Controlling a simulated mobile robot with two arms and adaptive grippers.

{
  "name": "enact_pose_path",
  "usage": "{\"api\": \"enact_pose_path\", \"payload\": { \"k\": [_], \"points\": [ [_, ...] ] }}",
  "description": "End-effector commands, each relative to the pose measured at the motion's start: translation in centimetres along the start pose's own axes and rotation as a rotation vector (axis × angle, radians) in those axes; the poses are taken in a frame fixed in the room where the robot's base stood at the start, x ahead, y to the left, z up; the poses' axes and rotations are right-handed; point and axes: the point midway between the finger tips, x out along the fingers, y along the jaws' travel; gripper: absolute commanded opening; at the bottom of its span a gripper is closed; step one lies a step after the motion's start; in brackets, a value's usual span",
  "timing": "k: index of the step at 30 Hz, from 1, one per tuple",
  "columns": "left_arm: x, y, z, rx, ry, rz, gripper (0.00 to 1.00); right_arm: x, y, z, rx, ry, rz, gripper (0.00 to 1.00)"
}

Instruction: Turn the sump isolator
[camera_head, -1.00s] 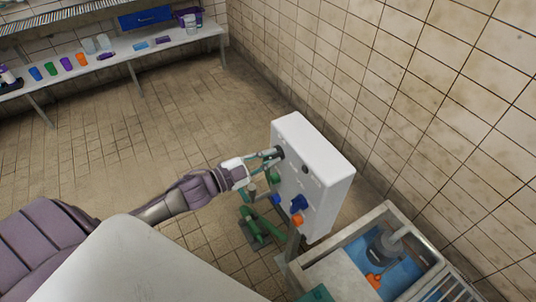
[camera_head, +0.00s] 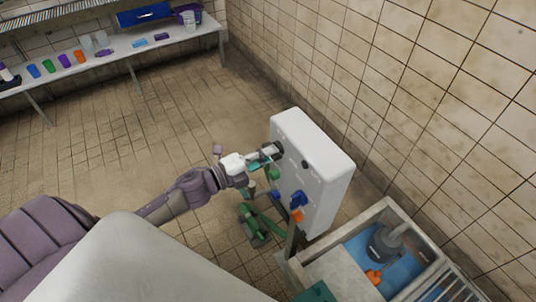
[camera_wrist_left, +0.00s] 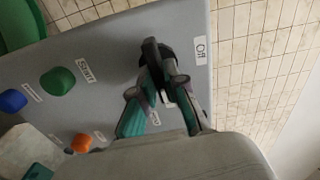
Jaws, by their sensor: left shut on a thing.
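The white control panel box (camera_head: 316,180) stands upright in the middle right of the head view. The black isolator handle (camera_wrist_left: 152,52) sits on the panel's face near an "Off" label (camera_wrist_left: 201,51) in the left wrist view. My left gripper (camera_head: 270,152) is at the panel's upper left part in the head view. In the left wrist view its fingers (camera_wrist_left: 160,68) are shut on the black handle, which they partly hide. My right gripper is not in view.
Green (camera_wrist_left: 57,81), blue (camera_wrist_left: 12,100) and orange (camera_wrist_left: 81,143) controls share the panel face. A sink-like tank with blue inside (camera_head: 360,247) stands at lower right. Green pipework (camera_head: 255,222) is below the panel. A shelf (camera_head: 120,45) with cups runs along the back. Floor between is clear.

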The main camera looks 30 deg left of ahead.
Motion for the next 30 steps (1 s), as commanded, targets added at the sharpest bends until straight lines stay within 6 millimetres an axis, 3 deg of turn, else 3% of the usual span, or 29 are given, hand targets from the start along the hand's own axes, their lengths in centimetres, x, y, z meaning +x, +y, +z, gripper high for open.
{"api": "enact_pose_path", "payload": {
  "k": [20, 21, 25, 30],
  "points": [
    [-0.04, 0.17, -0.10, 0.067, 0.002, 0.002, 0.00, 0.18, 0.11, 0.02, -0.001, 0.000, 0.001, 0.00],
    [-0.04, 0.18, -0.10, 0.067, 0.002, 0.002, 0.14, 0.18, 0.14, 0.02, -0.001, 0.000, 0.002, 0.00],
    [-0.03, 0.16, -0.08, 0.066, 0.001, 0.002, 0.36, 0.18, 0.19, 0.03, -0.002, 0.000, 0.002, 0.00],
    [-0.02, 0.11, -0.05, 0.065, 0.001, 0.001, 0.38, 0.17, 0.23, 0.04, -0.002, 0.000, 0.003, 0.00]
  ]
}}
